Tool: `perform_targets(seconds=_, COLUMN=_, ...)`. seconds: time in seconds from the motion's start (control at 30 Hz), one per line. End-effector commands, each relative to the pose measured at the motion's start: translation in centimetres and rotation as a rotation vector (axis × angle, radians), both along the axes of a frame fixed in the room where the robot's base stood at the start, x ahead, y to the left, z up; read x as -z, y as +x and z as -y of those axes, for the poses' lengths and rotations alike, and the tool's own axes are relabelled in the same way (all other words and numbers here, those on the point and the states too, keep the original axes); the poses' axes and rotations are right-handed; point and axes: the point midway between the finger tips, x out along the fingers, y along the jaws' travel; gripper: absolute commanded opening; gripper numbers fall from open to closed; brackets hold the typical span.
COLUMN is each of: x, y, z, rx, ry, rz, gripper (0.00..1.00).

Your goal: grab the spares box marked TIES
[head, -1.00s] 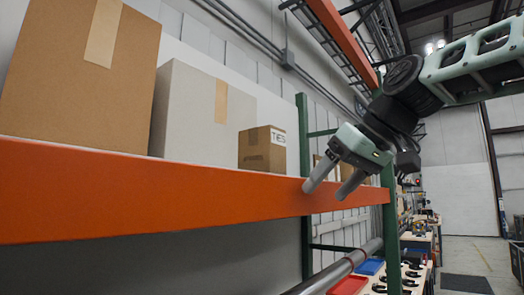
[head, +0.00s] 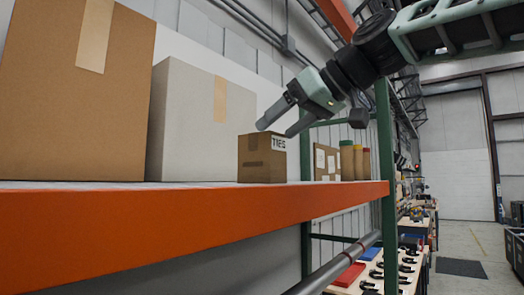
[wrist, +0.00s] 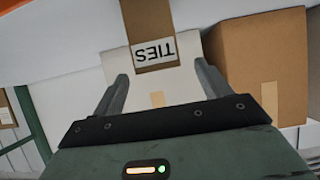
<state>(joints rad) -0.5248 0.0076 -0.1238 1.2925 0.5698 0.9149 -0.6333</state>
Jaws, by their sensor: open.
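The spares box marked TIES (head: 262,158) is a small brown carton with a white label, standing on the shelf at the right of the larger boxes in the head view. In the wrist view the TIES box (wrist: 150,22) shows upside down at the top, ahead of the fingers and between their lines. My gripper (head: 274,128) is open and empty. In the head view its fingers point down and left, close to the top of the box; I cannot tell whether they touch it.
A grey-white box (head: 186,125) and a big brown carton (head: 70,100) stand left of the TIES box. The orange shelf beam (head: 190,230) runs along the front. A green upright (head: 386,190) stands at the right. Tubes (head: 352,160) stand farther back.

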Motion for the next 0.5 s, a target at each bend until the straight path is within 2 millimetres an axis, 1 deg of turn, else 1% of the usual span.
perform_targets(seconds=0.03, x=0.1, y=0.3, z=-0.4, rx=0.000, ry=0.000, rz=0.000, gripper=0.76)
perform_targets(seconds=0.27, x=1.0, y=1.1, z=-1.4, rx=-0.001, ry=0.000, rz=-0.003, gripper=0.76)
perform_targets(seconds=0.5, x=3.1, y=2.9, z=-3.4, rx=0.001, ry=-0.001, rz=-0.003, gripper=0.76)
